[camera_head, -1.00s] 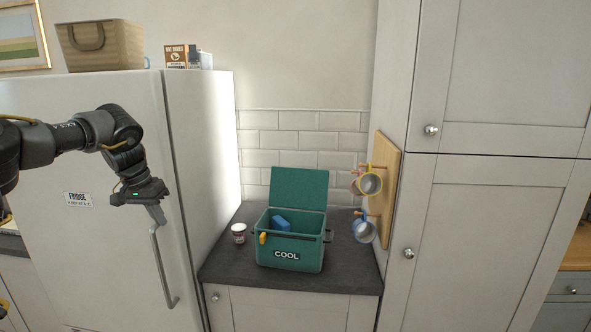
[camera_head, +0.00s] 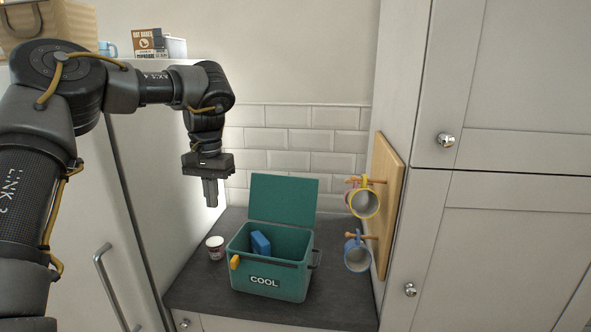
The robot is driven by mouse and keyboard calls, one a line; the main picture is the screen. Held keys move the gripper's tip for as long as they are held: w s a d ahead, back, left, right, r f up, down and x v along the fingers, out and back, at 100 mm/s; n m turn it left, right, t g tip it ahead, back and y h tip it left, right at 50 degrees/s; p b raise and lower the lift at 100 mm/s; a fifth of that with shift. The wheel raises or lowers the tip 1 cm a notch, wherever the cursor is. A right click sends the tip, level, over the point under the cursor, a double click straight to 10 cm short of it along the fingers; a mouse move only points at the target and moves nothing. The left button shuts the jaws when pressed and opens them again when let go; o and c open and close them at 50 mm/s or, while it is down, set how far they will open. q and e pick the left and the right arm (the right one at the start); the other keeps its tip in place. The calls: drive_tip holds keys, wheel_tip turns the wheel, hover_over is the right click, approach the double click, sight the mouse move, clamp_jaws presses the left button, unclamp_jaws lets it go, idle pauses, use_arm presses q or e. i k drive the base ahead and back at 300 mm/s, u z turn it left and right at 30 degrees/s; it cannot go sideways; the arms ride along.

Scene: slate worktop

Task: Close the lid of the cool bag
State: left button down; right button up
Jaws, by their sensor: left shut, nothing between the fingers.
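The green cool bag (camera_head: 268,281) stands on the slate worktop with "COOL" on its front. Its lid (camera_head: 284,199) is open and stands up at the back, leaning slightly backward. A blue block (camera_head: 260,244) shows inside the bag, and a yellow-orange tag or latch (camera_head: 235,262) is at its front left. My left gripper (camera_head: 210,200) points down, shut and empty, to the left of the lid and above the worktop's back left. It looks apart from the lid. My right gripper is not in view.
A small white-and-red tub (camera_head: 215,247) stands left of the bag on the worktop (camera_head: 198,283). Mugs hang on a wooden board at the right, a yellow-rimmed one (camera_head: 364,203) and a blue one (camera_head: 357,257). The fridge (camera_head: 150,190) is at the left, tall cabinets at the right.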

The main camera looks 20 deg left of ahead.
sight(288, 201)
drive_tip(key=i, duration=1.3)
